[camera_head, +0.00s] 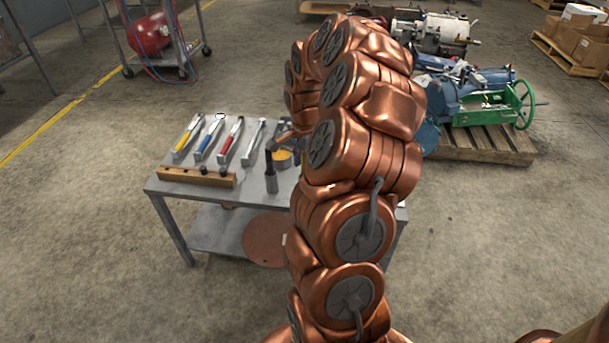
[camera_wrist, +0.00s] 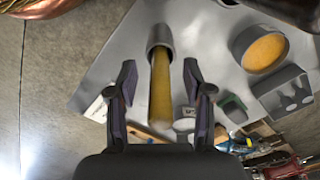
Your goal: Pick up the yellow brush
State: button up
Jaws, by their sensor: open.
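In the wrist view a yellow, rod-like thing (camera_wrist: 160,92), which looks like the yellow brush, runs from a grey cylinder (camera_wrist: 160,36) towards my gripper (camera_wrist: 159,72). My gripper is open, with one finger on each side of the yellow rod and a visible gap on both sides. In the head view the grey cylinder (camera_head: 271,183) stands on the grey table (camera_head: 205,209), near its front edge. There the yellow rod cannot be made out clearly, and my copper arm hides the table's right part. Whether the cylinder is a holder or part of the brush I cannot tell.
A round container with orange-yellow contents (camera_wrist: 262,50) is right of the rod. Several hand tools, including a yellow-handled one (camera_head: 186,137), lie at the table's back left. A wooden bar (camera_head: 196,176) lies in front of them. Pallets with machinery (camera_head: 480,145) stand behind right.

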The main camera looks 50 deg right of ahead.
jog(key=shift+r, duration=0.1)
grip_shut()
dwell(0.4)
